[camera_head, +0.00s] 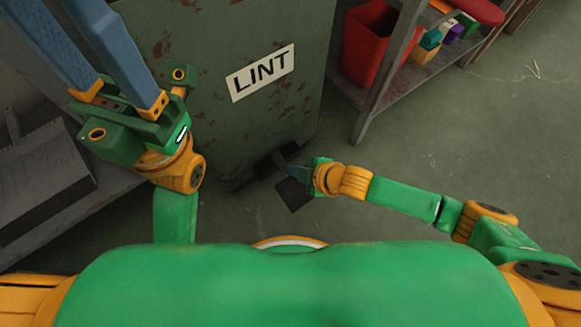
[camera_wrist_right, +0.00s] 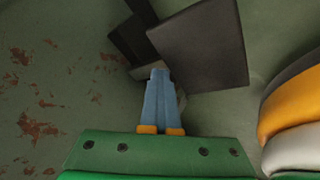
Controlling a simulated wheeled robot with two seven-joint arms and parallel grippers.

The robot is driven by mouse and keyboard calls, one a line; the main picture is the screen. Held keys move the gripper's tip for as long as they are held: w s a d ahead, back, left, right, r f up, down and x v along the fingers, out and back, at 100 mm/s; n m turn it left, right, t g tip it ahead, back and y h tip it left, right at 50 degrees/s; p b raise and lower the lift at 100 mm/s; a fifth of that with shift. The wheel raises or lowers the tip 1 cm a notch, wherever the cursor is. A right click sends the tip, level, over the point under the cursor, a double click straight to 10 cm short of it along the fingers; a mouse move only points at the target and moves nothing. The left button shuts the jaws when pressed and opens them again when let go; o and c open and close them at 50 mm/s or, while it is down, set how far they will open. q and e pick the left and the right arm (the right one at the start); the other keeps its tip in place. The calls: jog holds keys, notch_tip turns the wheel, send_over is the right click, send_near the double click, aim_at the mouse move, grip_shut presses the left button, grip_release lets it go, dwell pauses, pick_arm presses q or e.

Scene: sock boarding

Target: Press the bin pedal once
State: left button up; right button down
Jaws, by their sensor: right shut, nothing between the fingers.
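The lint bin (camera_head: 222,70) is a tall, grey-green, rust-spotted box with a white LINT label (camera_head: 261,72). Its dark pedal (camera_head: 293,194) sticks out low at the bin's foot; it also shows in the right wrist view (camera_wrist_right: 203,45) as a flat dark plate. My right gripper (camera_head: 282,170) is shut and empty, with its blue fingers beside the pedal at the bin's base. In the right wrist view its fingertips (camera_wrist_right: 158,72) are at the plate's lower left edge; I cannot tell whether they touch. My left gripper (camera_head: 57,12) is open and empty, its blue fingers apart, left of the label.
A grey surface with a dark ridged piece (camera_head: 35,180) lies at the left. The green floor (camera_head: 420,140) right of the bin is clear.

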jog(key=shift+s+d+f, duration=0.2)
notch_tip(320, 180, up, 3)
jog(key=p, duration=0.3)
jog(key=shift+f, duration=0.2)
jog(key=shift+w+r+p, duration=0.15)
jog(key=shift+r+p, duration=0.55)
jog(key=shift+p, duration=0.2)
jog(key=shift+a, duration=0.1)
jog(key=shift+r, duration=0.1)
jog(key=shift+w+r, duration=0.1)
jog(key=shift+r, duration=0.05)
jog(key=r+p, duration=0.4)
jog(key=p, duration=0.1)
jog(key=shift+w+a+r, duration=0.15)
jog(key=shift+a+r, duration=0.05)
jog(key=shift+r, duration=0.15)
